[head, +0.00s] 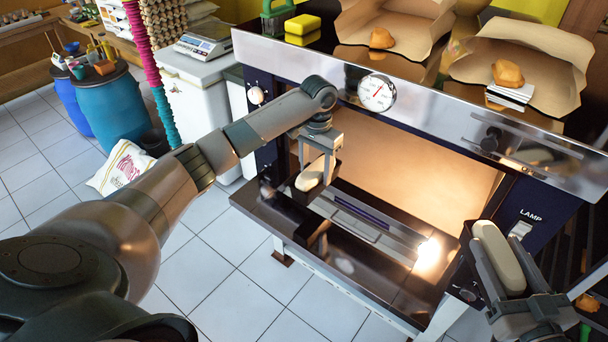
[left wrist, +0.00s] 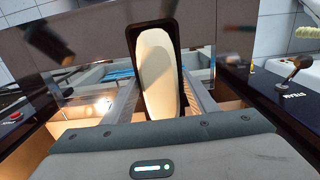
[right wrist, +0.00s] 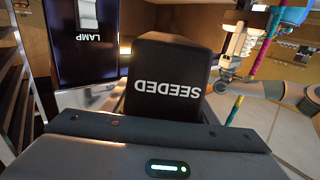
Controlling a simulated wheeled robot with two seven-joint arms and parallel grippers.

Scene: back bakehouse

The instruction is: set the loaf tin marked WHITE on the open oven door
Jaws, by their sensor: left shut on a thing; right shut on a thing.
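My left gripper (head: 316,158) is shut on a dark loaf tin (left wrist: 131,35) filled with pale dough (head: 310,176). It is over the left part of the open oven door (head: 262,204); I cannot tell whether the tin touches the door. No marking on this tin is visible. In the left wrist view the tin stands between the fingers of the left gripper (left wrist: 158,88). My right gripper (head: 512,284) is shut on another dough-filled tin, right of the oven opening. In the right wrist view that black tin (right wrist: 168,62) reads SEEDED.
The lit oven chamber (head: 410,165) lies behind the door. A LAMP switch (head: 521,230) is near the right tin. A dial (head: 377,93) is on the steel front. Paper-lined bread (head: 382,38) sits on top. Blue barrels (head: 108,104) and a flour sack (head: 121,165) stand left.

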